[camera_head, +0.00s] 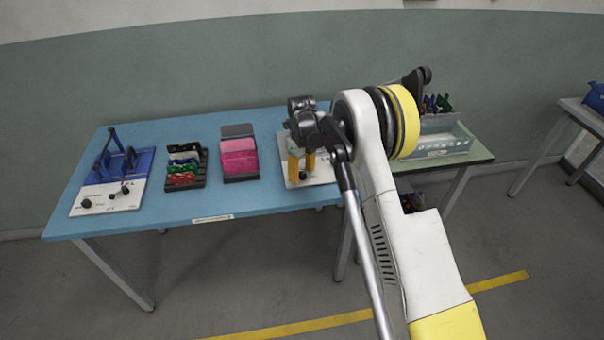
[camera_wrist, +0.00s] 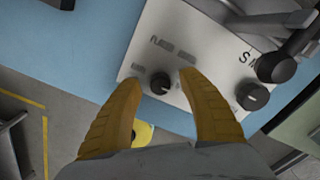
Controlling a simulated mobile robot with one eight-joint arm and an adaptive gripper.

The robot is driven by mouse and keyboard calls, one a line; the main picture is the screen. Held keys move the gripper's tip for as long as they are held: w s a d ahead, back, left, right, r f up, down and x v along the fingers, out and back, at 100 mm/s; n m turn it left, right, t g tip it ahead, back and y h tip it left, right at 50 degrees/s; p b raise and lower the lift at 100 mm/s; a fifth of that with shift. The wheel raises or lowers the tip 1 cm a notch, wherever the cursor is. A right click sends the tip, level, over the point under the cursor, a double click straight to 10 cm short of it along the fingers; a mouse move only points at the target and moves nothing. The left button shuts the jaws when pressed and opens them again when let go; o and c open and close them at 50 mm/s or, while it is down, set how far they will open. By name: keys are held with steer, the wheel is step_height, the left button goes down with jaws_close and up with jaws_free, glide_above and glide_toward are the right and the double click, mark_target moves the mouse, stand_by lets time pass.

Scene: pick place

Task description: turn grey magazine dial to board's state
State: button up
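A pale panel (camera_head: 322,172) lies on the blue table under my gripper (camera_head: 302,169); it also shows in the wrist view (camera_wrist: 205,66). A small black dial (camera_wrist: 160,83) with a light mark sits near the panel's edge, with printed labels beside it too blurred to read. My gripper (camera_wrist: 160,77) is open, its two yellow fingers pointing down on either side of this dial. I cannot tell whether they touch it. A second black dial (camera_wrist: 252,96) lies right of the fingers. A larger black knob (camera_wrist: 276,66) on a dark lever is beyond it. My arm hides much of this unit in the head view.
A blue device (camera_head: 120,163) on a white plate with black knobs stands at the table's left. A black rack (camera_head: 185,183) of coloured pieces and a dark holder (camera_head: 238,131) with pink pieces stand between. A clear bin (camera_head: 448,140) is at right.

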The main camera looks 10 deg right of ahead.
mark_target(302, 173)
step_height(302, 173, up, 12)
stand_by(0.5)
steer(key=shift+r, duration=0.1)
steer(key=s+d+r+n+t, duration=0.3)
steer(key=s+r+n, duration=0.9)
steer(key=s+r, duration=0.35)
steer(key=s+d+f+n+t, duration=0.2)
steer(key=s+n+t, duration=0.2)
steer(key=s+n, duration=1.2)
steer(key=s, duration=0.6)
